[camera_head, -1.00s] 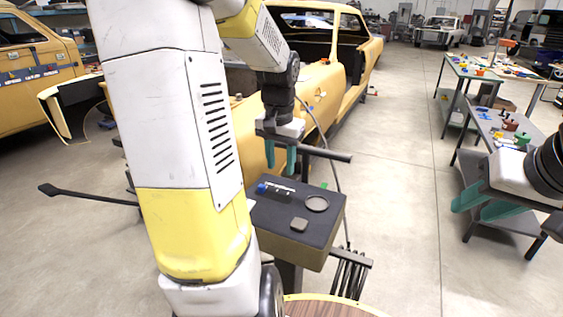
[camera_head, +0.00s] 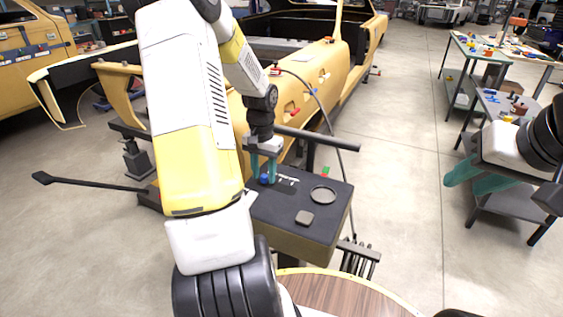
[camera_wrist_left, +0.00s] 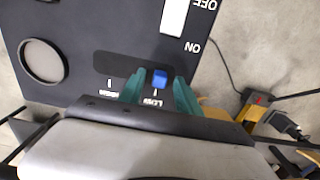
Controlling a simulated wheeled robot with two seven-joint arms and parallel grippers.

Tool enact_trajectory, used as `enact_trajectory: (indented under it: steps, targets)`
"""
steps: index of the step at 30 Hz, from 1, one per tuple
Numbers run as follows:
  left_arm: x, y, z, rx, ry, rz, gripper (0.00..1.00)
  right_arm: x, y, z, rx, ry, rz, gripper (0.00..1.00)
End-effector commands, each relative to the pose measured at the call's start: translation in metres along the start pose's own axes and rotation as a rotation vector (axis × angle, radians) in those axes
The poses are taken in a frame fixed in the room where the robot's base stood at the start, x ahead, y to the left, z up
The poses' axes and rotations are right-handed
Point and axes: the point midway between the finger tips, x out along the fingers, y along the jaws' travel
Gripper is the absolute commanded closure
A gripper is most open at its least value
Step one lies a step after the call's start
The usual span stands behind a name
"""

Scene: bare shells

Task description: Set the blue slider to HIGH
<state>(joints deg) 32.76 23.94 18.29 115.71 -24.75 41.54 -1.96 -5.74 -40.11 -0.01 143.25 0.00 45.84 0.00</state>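The blue slider (camera_wrist_left: 160,78) sits near the right end of its dark slot plate (camera_wrist_left: 118,68) in the left wrist view, beside the label that appears to read LOW (camera_wrist_left: 154,101). The HIGH label (camera_wrist_left: 109,91) is further left along the slot. My left gripper (camera_wrist_left: 159,84) is open, with one teal finger on each side of the slider and small gaps visible. In the head view my left gripper (camera_head: 263,178) is down at the dark panel (camera_head: 283,209), and the slider (camera_head: 264,180) shows between its fingers. My right gripper (camera_head: 476,180) is open and empty at far right.
A yellow car shell (camera_head: 315,90) stands behind. A round wooden top (camera_head: 340,297) is in front. Grey tables stand at right.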

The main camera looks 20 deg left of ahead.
Motion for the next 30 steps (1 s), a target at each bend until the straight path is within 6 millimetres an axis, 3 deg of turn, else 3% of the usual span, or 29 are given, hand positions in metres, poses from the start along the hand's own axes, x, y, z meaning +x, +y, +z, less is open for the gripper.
enact_trajectory:
  steps: [8,14,30]
  targets:
    - [0.0019,0.0,0.0001,-0.001,0.0,0.0,0.6,0.0,0.0,0.0,0.0,0.0,0.0,0.64]
    - [0.0017,0.0001,0.0001,-0.001,0.0,0.0,0.99,0.0,0.0,0.0,0.0,0.0,0.0,0.64]
    - [0.0014,0.0,0.0002,0.0,0.0,0.0,1.0,0.0,0.0,0.0,0.0,0.0,0.0,0.64]
